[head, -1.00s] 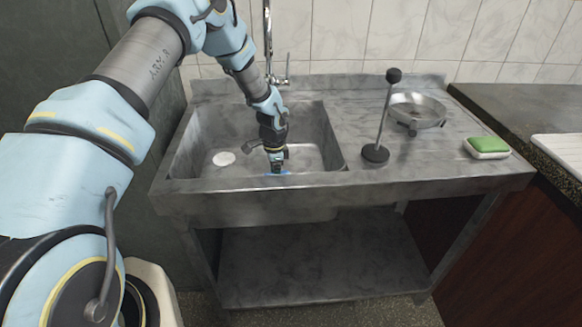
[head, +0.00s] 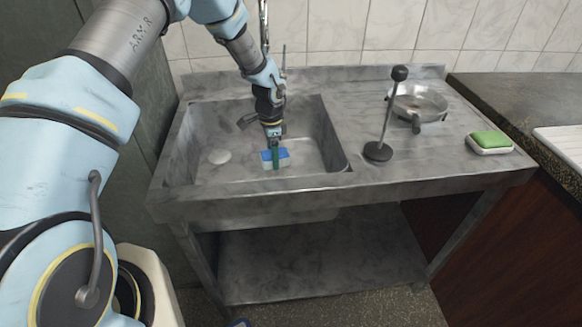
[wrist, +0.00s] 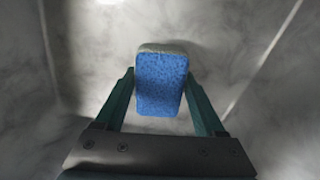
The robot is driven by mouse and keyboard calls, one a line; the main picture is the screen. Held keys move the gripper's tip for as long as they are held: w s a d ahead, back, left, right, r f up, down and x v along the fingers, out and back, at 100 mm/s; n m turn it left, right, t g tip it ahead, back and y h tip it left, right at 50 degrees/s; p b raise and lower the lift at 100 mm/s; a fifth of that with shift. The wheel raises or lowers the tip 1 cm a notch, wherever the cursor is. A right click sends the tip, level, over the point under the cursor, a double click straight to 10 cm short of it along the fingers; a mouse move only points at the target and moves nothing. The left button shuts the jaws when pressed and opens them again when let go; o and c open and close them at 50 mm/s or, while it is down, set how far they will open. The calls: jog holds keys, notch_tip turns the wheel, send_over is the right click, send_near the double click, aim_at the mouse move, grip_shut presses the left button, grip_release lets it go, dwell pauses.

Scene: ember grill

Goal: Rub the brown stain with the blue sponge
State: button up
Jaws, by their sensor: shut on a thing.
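The blue sponge (head: 268,156) is inside the sink basin (head: 210,135), above its floor and behind the front rim. My gripper (head: 275,158) points down and is shut on the sponge. In the wrist view the sponge (wrist: 160,82) sits between the two green fingers of my gripper (wrist: 160,90), with its blue face showing. A paler layer shows along its far edge. I cannot make out a brown stain in either view.
A tap stands behind the basin. A dark counter (head: 505,100) adjoins on the right. The basin walls surround my gripper.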

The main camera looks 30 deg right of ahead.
jog(key=shift+r+p, duration=0.6)
jog(key=shift+r, duration=0.9)
